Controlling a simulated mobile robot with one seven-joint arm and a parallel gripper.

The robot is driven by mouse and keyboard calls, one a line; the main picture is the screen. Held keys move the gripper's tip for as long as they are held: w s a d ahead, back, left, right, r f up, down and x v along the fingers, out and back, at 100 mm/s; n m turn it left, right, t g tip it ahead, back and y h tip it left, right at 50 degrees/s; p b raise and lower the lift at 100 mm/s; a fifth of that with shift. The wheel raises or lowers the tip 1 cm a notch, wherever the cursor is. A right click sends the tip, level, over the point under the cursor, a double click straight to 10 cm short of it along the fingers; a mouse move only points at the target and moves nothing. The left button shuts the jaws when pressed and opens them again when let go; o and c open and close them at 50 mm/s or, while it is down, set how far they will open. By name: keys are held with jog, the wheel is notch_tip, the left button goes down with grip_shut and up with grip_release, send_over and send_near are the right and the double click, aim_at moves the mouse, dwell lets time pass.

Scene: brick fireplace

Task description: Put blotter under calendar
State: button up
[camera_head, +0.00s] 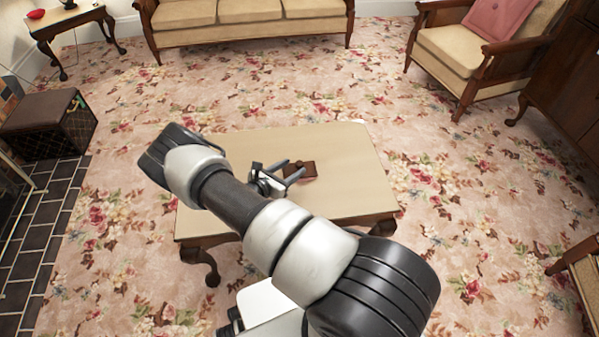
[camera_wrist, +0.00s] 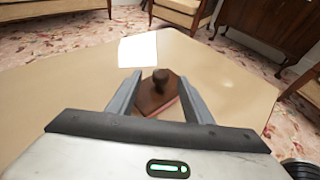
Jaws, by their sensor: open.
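A dark brown wooden blotter (camera_head: 306,170) with a round knob on top lies on the coffee table, and it also shows in the wrist view (camera_wrist: 158,98). My gripper (camera_head: 293,168) is open, with its fingers in the wrist view (camera_wrist: 158,76) on either side of the blotter's knob. I cannot tell how high the fingers are above the blotter or whether they touch it. A blank-looking white sheet (camera_wrist: 138,50), perhaps the calendar, lies flat near the table's far edge. In the head view only a small white patch (camera_head: 358,121) of it stands out.
The cream-topped coffee table (camera_head: 345,150) is otherwise bare where it shows; my arm hides part of it. A sofa (camera_head: 245,12), an armchair (camera_head: 450,48) and a dark cabinet (camera_head: 565,85) stand beyond. A brown box (camera_head: 45,125) is at left. Floral carpet surrounds the table.

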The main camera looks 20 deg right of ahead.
aim_at(299, 163)
jog(key=b+x, duration=0.1)
jog(key=x, duration=0.4)
jog(key=shift+d, duration=0.1)
jog(key=shift+r, duration=0.1)
grip_shut()
